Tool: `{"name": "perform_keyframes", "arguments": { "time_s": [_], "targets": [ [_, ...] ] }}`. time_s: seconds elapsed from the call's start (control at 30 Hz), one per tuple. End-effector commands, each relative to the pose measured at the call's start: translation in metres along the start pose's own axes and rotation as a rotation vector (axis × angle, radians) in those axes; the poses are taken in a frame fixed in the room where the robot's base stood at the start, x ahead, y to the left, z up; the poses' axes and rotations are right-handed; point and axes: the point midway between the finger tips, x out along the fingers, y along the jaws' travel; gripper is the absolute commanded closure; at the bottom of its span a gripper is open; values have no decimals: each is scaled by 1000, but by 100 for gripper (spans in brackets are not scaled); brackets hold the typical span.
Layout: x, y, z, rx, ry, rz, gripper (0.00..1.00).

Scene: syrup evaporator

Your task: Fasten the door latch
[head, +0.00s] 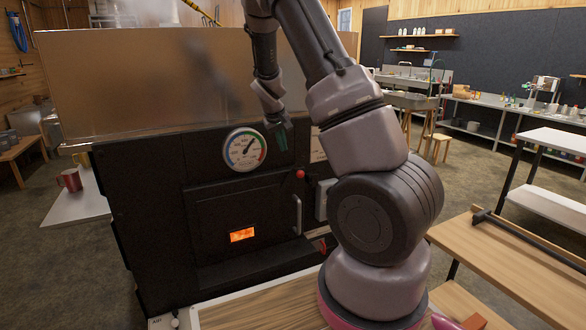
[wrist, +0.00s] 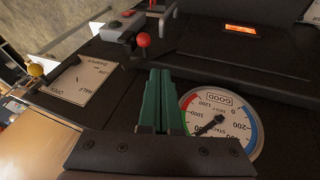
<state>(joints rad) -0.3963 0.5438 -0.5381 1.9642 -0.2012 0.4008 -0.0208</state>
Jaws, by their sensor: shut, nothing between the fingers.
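The black firebox door (head: 218,212) looks closed on the dark evaporator front, with a glowing orange window (head: 242,235) and an upright metal handle (head: 297,215) at its right side. A red ball knob (head: 300,174), apparently on the latch, sits at the door's upper right corner. The wrist view shows the knob (wrist: 144,40) just beyond my fingertips, and the window (wrist: 241,29). The latch's bar and catch cannot be made out. My gripper (head: 282,138) has green fingers, pressed together and empty. It is above the knob, right of the gauge, apart from the knob; it also shows in the wrist view (wrist: 160,73).
A round dial gauge (head: 244,150) is fixed above the door, close to my fingers. A grey box (head: 325,199) is mounted right of the handle. A yellow ball knob (wrist: 35,69) and a printed card (wrist: 80,85) show in the wrist view. A red mug (head: 69,180) stands on a side shelf.

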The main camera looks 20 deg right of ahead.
Motion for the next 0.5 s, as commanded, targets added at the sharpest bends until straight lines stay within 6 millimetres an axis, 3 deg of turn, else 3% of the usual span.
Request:
{"name": "perform_keyframes", "arguments": {
  "time_s": [0.27, 0.5],
  "targets": [
    [14, 1, 1, 1, -4, 1, 100],
    [62, 1, 2, 2, -5, 1, 100]
  ]
}}
